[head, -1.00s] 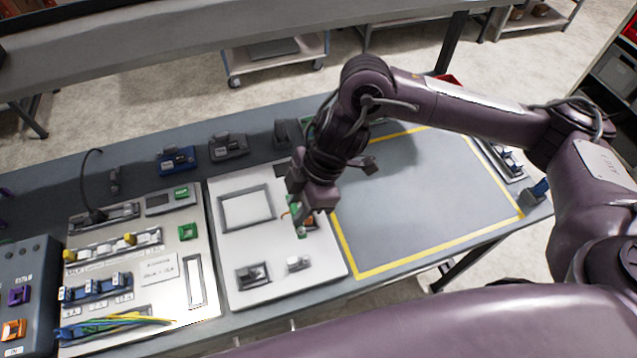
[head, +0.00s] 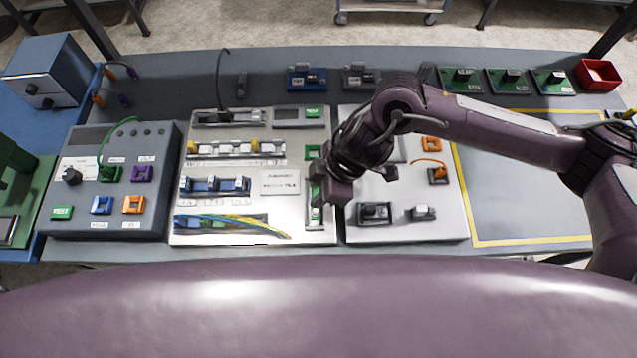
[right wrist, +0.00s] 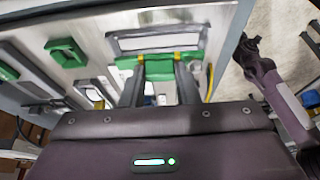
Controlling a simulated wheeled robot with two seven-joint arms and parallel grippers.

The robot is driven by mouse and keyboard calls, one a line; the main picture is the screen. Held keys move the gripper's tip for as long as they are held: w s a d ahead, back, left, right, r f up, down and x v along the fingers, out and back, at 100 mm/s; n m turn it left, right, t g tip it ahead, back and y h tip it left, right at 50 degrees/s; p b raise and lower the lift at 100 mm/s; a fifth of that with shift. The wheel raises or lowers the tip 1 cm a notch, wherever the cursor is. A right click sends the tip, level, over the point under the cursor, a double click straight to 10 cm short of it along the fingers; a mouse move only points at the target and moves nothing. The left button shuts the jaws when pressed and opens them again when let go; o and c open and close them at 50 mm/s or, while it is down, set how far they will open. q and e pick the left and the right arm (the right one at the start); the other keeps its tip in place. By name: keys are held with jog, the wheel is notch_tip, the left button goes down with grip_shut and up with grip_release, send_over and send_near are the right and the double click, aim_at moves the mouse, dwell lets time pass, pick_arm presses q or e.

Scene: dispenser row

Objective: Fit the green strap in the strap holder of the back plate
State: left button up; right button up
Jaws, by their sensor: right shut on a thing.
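The green strap (right wrist: 159,68) is between the two dark fingers of my right gripper (right wrist: 160,84), which is shut on it. In the head view my right gripper (head: 320,196) is low over the right edge of the pale plate (head: 260,228), which carries the clips and cables. In the right wrist view a dark-framed white slot (right wrist: 158,39) lies right beside the strap. I cannot tell whether the strap touches it. In the head view the gripper and wrist hide most of this slot. My left gripper is not in view.
A green square part (head: 314,151) sits just beyond the slot. Coloured cables (head: 230,224) lie at the plate's front left. A second white panel (head: 445,222) with dark and orange parts is at the right. The yellow-bordered mat (head: 530,205) is mostly clear.

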jog(key=shift+f, duration=0.5)
jog(key=shift+a+r, duration=0.1)
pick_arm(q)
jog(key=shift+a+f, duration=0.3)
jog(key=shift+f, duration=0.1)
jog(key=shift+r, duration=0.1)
pick_arm(e)
jog(key=shift+f, duration=0.3)
jog(key=shift+f, duration=0.4)
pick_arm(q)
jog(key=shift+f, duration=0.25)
pick_arm(e)
jog(key=shift+f, duration=0.3)
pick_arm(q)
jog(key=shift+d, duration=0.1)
